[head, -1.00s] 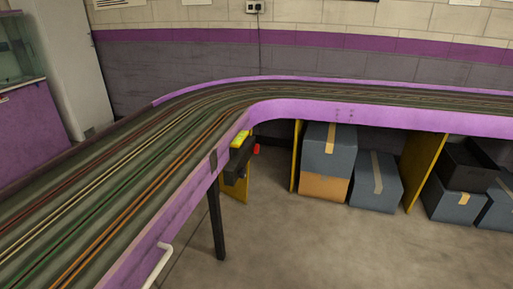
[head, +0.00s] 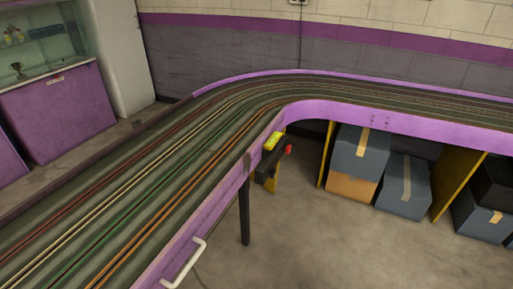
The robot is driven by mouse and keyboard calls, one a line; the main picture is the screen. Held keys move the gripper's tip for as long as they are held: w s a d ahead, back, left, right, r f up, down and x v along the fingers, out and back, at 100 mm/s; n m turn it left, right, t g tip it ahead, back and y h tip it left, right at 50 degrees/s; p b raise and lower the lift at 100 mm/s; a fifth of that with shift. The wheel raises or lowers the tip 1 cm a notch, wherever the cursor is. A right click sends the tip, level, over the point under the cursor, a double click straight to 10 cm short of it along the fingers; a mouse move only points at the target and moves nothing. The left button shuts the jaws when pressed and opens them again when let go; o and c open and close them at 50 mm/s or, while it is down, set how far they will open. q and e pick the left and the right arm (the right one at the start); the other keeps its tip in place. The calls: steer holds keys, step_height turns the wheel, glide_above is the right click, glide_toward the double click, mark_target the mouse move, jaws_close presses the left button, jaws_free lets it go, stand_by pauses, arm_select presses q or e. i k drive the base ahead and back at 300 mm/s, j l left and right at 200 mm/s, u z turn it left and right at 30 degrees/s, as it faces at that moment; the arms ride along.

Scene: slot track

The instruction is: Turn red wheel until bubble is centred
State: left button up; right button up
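A small red wheel (head: 288,149) sticks out from a dark bracket (head: 268,168) on the inner side of the purple track edge, near the bend. A yellow level (head: 272,141) sits on top of the bracket beside the wheel. The bubble is too small to make out at this distance. Neither of my grippers shows in the head view.
The slot track (head: 150,190) runs from the lower left and bends right along the wall. A black table leg (head: 244,212) and a white handle (head: 184,263) are on the near side. Boxes (head: 403,186) stand under the far track. The floor (head: 320,245) in front is clear.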

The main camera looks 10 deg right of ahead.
mark_target(287, 149)
steer(key=i+l+u, duration=0.4)
steer(key=l, duration=0.25)
steer(key=l+u, duration=0.2)
steer(key=l, duration=0.15)
steer(key=i+l+u, duration=0.2)
steer(key=l, duration=0.2)
steer(key=l+u, duration=0.2)
steer(key=l, duration=0.15)
steer(key=i+l, duration=0.15)
steer(key=l, duration=0.75)
steer(key=i+l+u, duration=0.1)
steer(key=l, duration=0.85)
steer(key=i+l, duration=0.1)
steer(key=l, duration=0.8)
steer(key=i+l+u, duration=0.1)
steer(key=l, duration=0.8)
